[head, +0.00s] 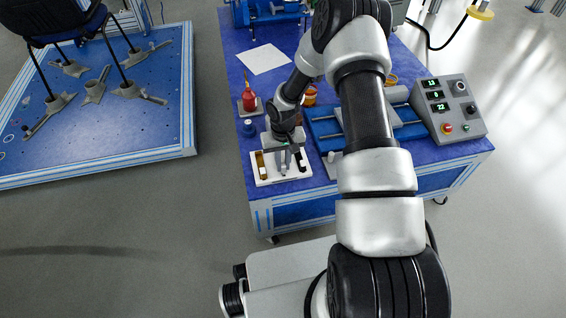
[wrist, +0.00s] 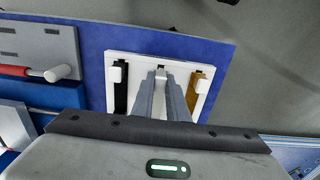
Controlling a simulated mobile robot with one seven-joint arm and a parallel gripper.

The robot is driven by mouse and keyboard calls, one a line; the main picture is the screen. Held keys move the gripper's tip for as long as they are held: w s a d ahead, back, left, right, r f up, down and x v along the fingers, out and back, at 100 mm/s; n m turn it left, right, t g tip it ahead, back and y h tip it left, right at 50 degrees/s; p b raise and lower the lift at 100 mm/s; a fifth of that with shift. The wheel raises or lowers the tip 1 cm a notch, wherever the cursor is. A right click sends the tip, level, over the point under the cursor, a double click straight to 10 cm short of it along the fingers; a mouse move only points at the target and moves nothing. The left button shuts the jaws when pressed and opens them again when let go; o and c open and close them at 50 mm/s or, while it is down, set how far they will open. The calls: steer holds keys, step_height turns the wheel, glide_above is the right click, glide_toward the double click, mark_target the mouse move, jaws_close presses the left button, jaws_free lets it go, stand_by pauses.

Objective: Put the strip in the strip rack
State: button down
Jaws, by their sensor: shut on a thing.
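The strip rack (head: 281,181) is a white flat holder near the table's front left corner; it also shows in the wrist view (wrist: 136,55). A brown strip (head: 261,166) and a black strip (head: 302,163) lie in its outer places, each with a white tab in the wrist view. My gripper (head: 284,171) points down over the middle of the rack, between these strips. Its fingers (wrist: 160,76) are shut on a strip, of which only a small pale part (wrist: 160,71) shows between the tips. The fingers hide the rest, and I cannot tell whether it touches the rack.
A red bottle (head: 249,101) and a blue round thing (head: 249,128) stand behind the rack. A blue-framed device (head: 325,128) and a grey control box (head: 452,108) are to the right. A white sheet (head: 263,59) lies farther back. The table's front edge is close.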

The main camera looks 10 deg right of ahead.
steer(key=shift+f+b, duration=0.5)
steer(key=shift+f, duration=0.2)
steer(key=c, duration=1.7)
jaws_free()
steer(key=shift+o, duration=0.2)
steer(key=shift+r, duration=0.1)
step_height(320, 180, up, 17)
steer(key=p, duration=0.4)
steer(key=shift+r+p, duration=0.15)
steer(key=shift+p, duration=0.25)
